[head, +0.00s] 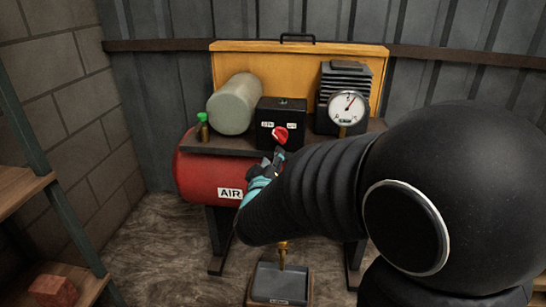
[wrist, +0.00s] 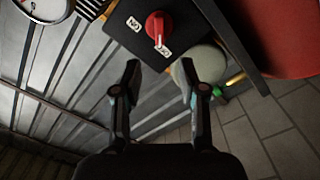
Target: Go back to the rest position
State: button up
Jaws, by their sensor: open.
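My gripper (head: 272,160) is in front of the air compressor, just below and in front of the black switch box (head: 282,112) with its red knob (head: 280,135). In the wrist view my gripper (wrist: 160,68) is open, with its two fingers apart and nothing between them. The red knob (wrist: 156,26) is past the fingertips there, apart from them, on the black box face with two white labels. My dark arm covers the right side of the head view and hides part of the red tank (head: 200,172).
A dark tray (head: 280,283) sits on the floor below. Shelves with a reddish block (head: 54,290) stand at the left.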

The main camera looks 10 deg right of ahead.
jog(key=s+a+f+m+g+y, duration=0.15)
jog(key=a+f+g+y, duration=0.25)
jog(key=a+f+y, duration=0.45)
jog(key=s+a+f+g, duration=0.1)
jog(key=s+f+g, duration=0.3)
jog(key=s, duration=0.3)
jog(key=s+d+r+m+g+h, duration=0.1)
jog(key=s+d+r+m, duration=0.1)
jog(key=s+d+r, duration=0.2)
jog(key=s+d+r+m+g+h, duration=0.2)
jog(key=s+d+r, duration=0.3)
jog(key=s+d, duration=0.4)
jog(key=s, duration=0.7)
jog(key=shift+s+d+g, duration=0.3)
jog(key=shift+s+d, duration=0.05)
jog(key=shift+s, duration=0.05)
